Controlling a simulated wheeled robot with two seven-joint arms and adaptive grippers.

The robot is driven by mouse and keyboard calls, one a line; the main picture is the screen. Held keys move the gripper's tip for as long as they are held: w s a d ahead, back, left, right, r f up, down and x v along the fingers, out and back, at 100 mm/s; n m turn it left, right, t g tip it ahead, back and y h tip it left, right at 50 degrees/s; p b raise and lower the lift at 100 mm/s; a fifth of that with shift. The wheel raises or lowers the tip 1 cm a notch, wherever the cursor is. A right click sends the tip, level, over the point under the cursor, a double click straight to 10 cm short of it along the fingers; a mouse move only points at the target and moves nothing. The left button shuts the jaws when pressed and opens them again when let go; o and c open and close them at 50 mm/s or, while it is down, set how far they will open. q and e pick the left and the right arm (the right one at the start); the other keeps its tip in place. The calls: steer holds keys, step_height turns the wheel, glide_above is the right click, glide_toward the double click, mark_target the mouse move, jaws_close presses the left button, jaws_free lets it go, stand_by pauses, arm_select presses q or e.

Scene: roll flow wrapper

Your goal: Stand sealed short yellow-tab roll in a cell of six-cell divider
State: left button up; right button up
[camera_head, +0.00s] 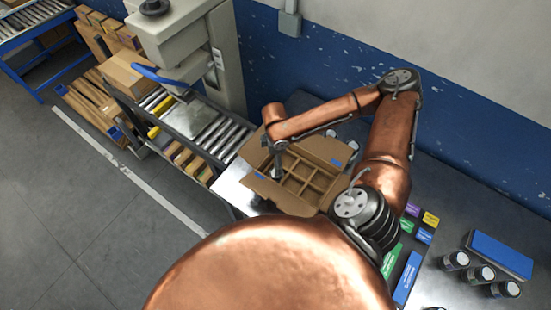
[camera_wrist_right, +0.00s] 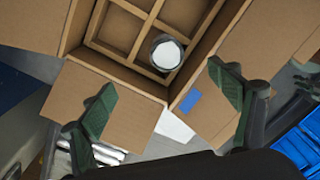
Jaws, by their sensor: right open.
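The six-cell divider (camera_head: 294,188) sits inside an open cardboard box with its flaps folded out. It also shows in the wrist view (camera_wrist_right: 123,52). In the wrist view a short roll (camera_wrist_right: 166,53) with a white round top and dark rim is upright in a cell near the box's near corner. No yellow tab is visible on it. My right gripper (camera_wrist_right: 160,78) is open, its green fingers apart, with the roll beyond them and not touched by either. In the head view the right gripper (camera_head: 279,150) is over the box's left part. My left gripper is not in view.
On the table at right are several coloured pieces, a green one (camera_head: 392,260), dark jars (camera_head: 480,273) and a blue box (camera_head: 500,254). A roller conveyor (camera_head: 205,128) runs left of the box. White-topped items (camera_head: 351,145) stand behind the box.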

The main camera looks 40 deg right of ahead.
steer(key=o, duration=0.4)
step_height(320, 180, up, 12)
stand_by(0.6)
steer(key=shift+s+d, duration=0.1)
